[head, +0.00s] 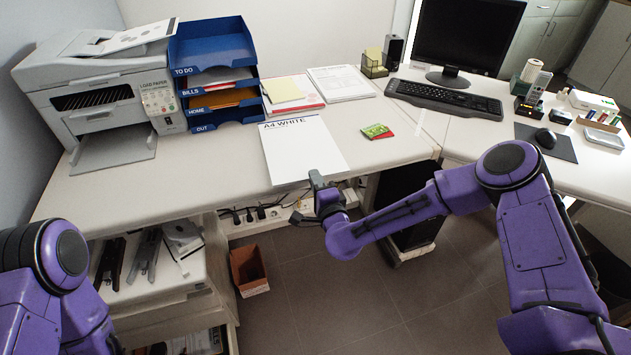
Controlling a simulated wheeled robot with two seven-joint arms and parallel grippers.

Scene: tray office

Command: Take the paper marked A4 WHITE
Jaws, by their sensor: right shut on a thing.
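The white paper marked A4 WHITE (298,150) lies flat on the desk, with its front edge at the desk's front edge. My right gripper (317,180) is at the paper's front right corner and is shut on it. The fingers are small in the head view and partly hide that corner. My left arm shows only at the lower left, and its gripper is out of the picture.
A blue tray stack (225,108) and a printer (100,90) stand behind and left. Stacked papers (342,84) lie behind. A green and red packet (377,131) lies to the right. A keyboard (444,98) stands farther right. A bin (249,270) is on the floor.

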